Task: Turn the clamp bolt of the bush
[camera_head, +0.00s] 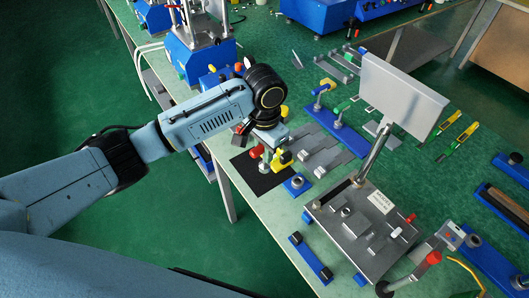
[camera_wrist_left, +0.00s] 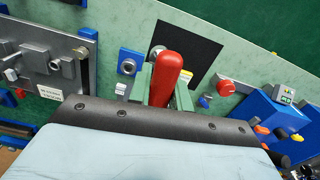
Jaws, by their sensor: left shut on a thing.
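My left gripper (camera_head: 263,146) is over the black mat (camera_head: 248,178) near the bench's front edge. In the left wrist view its two greenish fingers (camera_wrist_left: 163,92) stand on either side of an upright red handle (camera_wrist_left: 167,68) and are shut on it. The red handle shows in the head view (camera_head: 257,152) as a small patch beside the fingers. A yellow piece (camera_head: 282,160) is close to the right of the gripper. A grey round part is partly hidden behind the handle. I cannot make out which part is the bush or its clamp bolt. My right gripper is not in view.
A blue block with a round metal socket (camera_head: 298,184) stands right of the mat. Further right is a metal press plate (camera_head: 360,228) with a tilted grey panel (camera_head: 402,92) above. Grey flat bars (camera_head: 325,150) lie behind. A blue machine (camera_head: 200,55) is at the back left.

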